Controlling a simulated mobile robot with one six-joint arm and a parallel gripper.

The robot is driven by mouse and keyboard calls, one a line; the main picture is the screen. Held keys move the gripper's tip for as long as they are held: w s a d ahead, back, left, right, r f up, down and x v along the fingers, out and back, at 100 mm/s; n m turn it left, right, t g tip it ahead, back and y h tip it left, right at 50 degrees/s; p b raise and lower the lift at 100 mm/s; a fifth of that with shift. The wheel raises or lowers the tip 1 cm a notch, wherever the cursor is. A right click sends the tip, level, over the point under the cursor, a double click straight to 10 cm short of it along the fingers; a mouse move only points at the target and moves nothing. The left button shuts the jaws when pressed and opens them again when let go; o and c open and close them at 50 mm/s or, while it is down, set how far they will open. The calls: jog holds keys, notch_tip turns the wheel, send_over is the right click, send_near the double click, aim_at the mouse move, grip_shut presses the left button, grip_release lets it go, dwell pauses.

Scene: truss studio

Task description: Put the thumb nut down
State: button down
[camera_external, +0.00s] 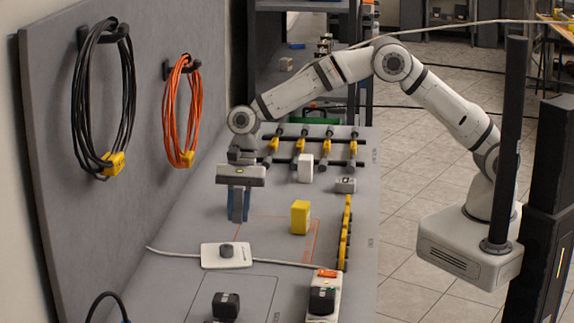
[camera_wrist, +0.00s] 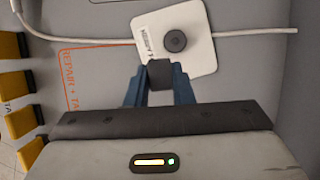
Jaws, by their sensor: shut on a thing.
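My gripper (camera_external: 238,218) points down above the bench, its blue fingers shut. In the wrist view the fingertips (camera_wrist: 160,78) hold a small dark thing, which I take to be the thumb nut (camera_wrist: 160,73). The fingers hide part of it, and I cannot make it out in the external view. A white plate (camera_external: 240,262) with a round dark knob (camera_external: 226,250) lies on the bench near the gripper. In the wrist view, the plate (camera_wrist: 200,66) and its knob (camera_wrist: 175,41) lie just beyond the fingertips. I cannot tell the held thing's height above the bench.
An orange outline marked "REPAIR" (camera_wrist: 88,46) is on the grey bench. A yellow block (camera_external: 300,217), a white block (camera_external: 305,168) and a row of yellow pieces (camera_external: 345,235) stand to the right. A pale cable (camera_external: 175,256) runs from the plate. Black and orange cable coils hang at left.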

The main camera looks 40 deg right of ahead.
aim_at(238, 250)
jog(key=shift+f+p, duration=0.4)
jog(key=shift+f, duration=2.85)
jog(key=shift+f, duration=0.1)
jog(key=c, duration=1.3)
grip_release()
jog(key=shift+o, duration=0.2)
